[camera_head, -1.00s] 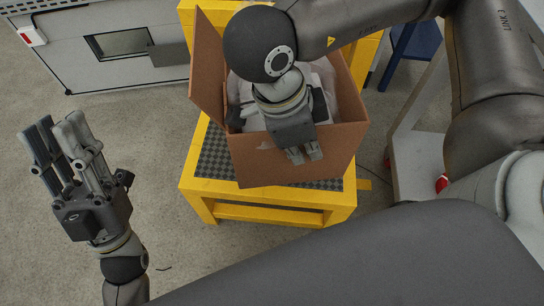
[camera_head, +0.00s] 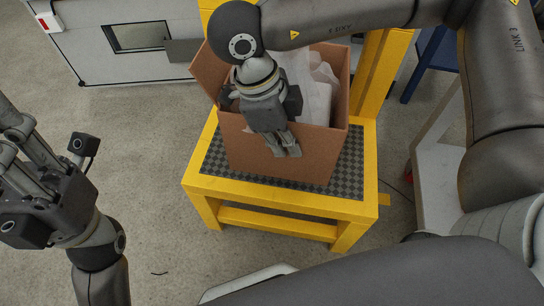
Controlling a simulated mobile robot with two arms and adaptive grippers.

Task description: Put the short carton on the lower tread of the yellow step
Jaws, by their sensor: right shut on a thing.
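The short carton (camera_head: 315,162) is an open brown box with pale wrapping inside and one flap out to the left. It is upright over the lower tread (camera_head: 213,158) of the yellow step (camera_head: 365,210), whose dark checkered surface shows around it. I cannot tell whether its base rests fully on the tread. My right gripper (camera_head: 284,146) points down at the carton's near side and is shut on its wall; the fingers partly hide the wall. My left gripper (camera_head: 18,140) is open and empty at the left edge, partly cut off.
A yellow upright of the step (camera_head: 382,75) rises behind the carton at the right. A grey cabinet (camera_head: 105,65) stands at the back left and a blue stool (camera_head: 435,62) at the back right. The floor left of the step is clear.

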